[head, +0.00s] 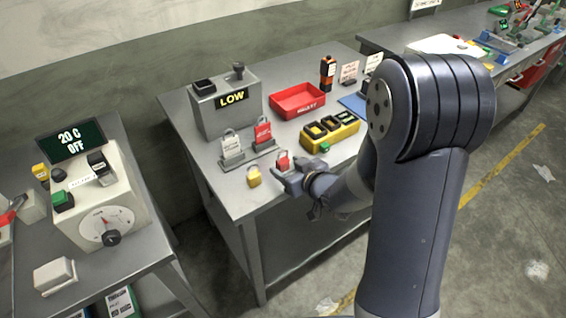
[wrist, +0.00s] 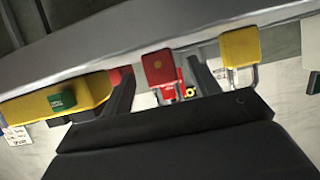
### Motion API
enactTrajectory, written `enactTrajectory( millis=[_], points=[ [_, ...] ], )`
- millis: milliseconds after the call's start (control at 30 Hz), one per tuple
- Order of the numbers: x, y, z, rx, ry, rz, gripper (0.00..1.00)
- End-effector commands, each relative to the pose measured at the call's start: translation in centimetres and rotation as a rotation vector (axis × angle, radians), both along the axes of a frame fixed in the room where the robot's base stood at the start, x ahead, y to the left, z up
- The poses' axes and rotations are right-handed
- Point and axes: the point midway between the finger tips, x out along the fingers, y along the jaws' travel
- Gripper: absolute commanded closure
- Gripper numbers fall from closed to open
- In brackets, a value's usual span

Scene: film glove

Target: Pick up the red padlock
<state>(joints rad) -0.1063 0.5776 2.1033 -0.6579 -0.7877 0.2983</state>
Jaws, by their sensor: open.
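The red padlock (head: 283,160) stands on the grey table near its front edge. In the wrist view the red padlock (wrist: 158,67) lies between my two dark fingers, with its shackle partly visible below the body. My gripper (head: 287,173) is open and close in front of the padlock. I cannot tell whether the fingers touch it. My gripper partly hides the padlock in the head view. A yellow padlock (head: 254,178) stands just to the left; it also shows in the wrist view (wrist: 240,48), outside the fingers.
A yellow block with dark slots (head: 345,136) is to the right. A red tray (head: 298,100) and a grey box reading LOW (head: 225,115) are further back.

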Motion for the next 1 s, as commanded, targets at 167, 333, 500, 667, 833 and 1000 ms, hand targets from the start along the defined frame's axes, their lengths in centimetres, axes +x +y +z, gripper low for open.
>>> enactTrajectory(
  millis=[167,333,500,667,833,1000],
  points=[
    [1.5,1.1,-0.9,0.000,0.001,0.001,0.42],
    [2.0,1.4,-1.2,-0.001,0.001,-0.001,0.42],
    [2.0,1.4,-1.1,0.000,0.000,-0.001,0.42],
    [2.0,1.4,-1.1,0.000,0.000,-0.001,0.54],
    [2.0,1.4,-1.1,0.000,0.000,-0.001,0.68],
    [2.0,1.4,-1.1,0.000,0.000,-0.001,0.82]
  ],
)
